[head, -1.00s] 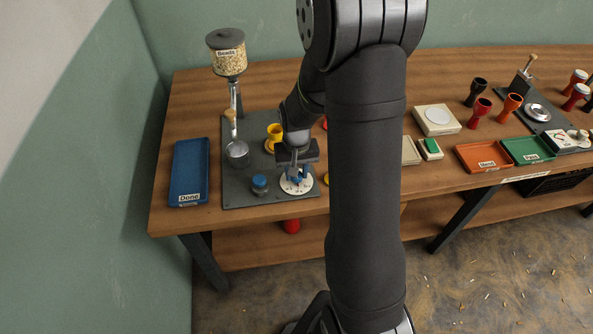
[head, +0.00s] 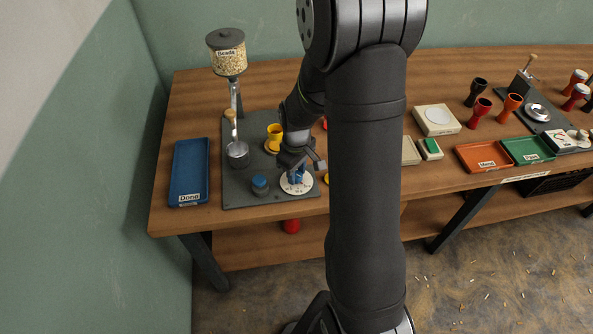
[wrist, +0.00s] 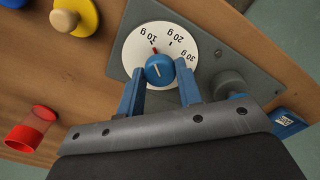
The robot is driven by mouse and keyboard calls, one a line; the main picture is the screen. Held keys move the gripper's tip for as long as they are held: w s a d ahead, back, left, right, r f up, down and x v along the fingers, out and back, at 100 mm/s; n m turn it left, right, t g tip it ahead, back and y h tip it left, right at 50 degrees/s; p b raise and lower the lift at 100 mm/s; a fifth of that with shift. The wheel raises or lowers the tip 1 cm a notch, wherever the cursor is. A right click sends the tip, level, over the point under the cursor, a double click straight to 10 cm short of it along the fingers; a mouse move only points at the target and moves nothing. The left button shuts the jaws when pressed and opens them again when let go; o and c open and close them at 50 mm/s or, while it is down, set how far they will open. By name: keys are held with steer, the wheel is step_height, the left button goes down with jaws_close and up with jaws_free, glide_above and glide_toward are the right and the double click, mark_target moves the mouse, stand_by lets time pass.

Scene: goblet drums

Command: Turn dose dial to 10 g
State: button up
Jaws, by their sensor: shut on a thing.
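The dose dial is a white round plate (wrist: 132,52) marked 10 g, 20 g and 30 g. It also shows in the head view (head: 288,188) at the front right of the grey base board. Whether the line meets the mark exactly is hard to tell. My gripper (wrist: 160,69) is shut on the knob, one blue finger on each side. In the head view my gripper (head: 297,175) is over the dial and hides part of it.
On the grey board (head: 240,194) stand a blue-topped knob (head: 260,184), a metal cup (head: 237,152) and a yellow goblet (head: 274,132). The bead hopper (head: 228,62) rises behind. A blue Done tray (head: 188,170) lies left. A red goblet (wrist: 30,130) shows in the wrist view.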

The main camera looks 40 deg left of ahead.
mark_target(297, 174)
stand_by(0.4)
steer(key=o, duration=1)
step_height(297, 174, up, 18)
steer(key=shift+f, duration=0.25)
step_height(297, 174, down, 18)
steer(key=shift+r, duration=0.25)
stand_by(0.6)
steer(key=shift+r, duration=0.15)
